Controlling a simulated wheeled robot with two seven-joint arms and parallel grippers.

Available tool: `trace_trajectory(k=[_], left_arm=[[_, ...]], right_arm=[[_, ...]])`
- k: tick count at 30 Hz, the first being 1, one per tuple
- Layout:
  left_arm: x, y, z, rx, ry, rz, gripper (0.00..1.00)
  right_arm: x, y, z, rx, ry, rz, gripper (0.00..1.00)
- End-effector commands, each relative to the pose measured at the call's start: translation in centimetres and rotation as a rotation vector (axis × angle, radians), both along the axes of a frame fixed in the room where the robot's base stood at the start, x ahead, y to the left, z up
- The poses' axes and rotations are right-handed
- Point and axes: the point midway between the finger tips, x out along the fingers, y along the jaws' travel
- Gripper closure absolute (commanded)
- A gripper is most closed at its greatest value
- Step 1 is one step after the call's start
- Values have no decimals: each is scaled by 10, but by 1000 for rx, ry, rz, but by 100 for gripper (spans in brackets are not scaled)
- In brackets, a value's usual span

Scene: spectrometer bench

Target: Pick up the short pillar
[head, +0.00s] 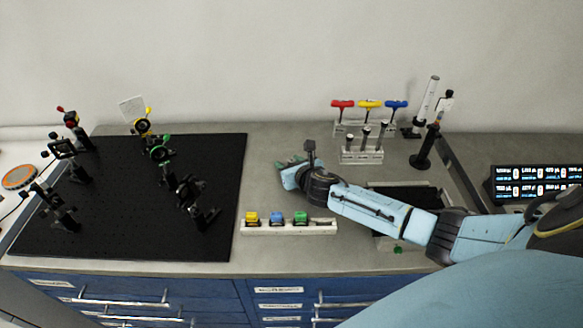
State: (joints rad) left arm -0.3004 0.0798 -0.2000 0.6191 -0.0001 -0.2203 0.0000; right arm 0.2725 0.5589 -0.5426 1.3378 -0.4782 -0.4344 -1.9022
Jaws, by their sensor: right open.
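Several dark posts stand upright in a white rack (361,157) right of centre at the back of the bench. The leftmost post (349,141) looks the shortest, so I take it as the short pillar. My right gripper (284,163) is left of the rack, over the bare bench, with the arm reaching in from the right in front of the rack. It is open, and nothing shows between its small fingers. It is apart from the post. My left gripper is out of view.
A black optical breadboard (120,235) with several mounts fills the left. A white strip (288,228) holds yellow, blue and green pieces. Red, yellow and blue T-handled tools (369,104) stand behind the rack. A tall black stand (425,150) is to its right.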

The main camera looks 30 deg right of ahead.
Motion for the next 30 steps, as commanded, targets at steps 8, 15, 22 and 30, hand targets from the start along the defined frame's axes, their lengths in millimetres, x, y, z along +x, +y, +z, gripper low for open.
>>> trace_trajectory(k=[8,15,22,30], left_arm=[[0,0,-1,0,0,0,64],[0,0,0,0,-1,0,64],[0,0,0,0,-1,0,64],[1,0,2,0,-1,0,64]], right_arm=[[3,0,-1,1,0,1,55],[3,0,-1,0,0,1,83],[3,0,-1,0,-1,1,100],[4,0,7,-2,-3,2,100]])
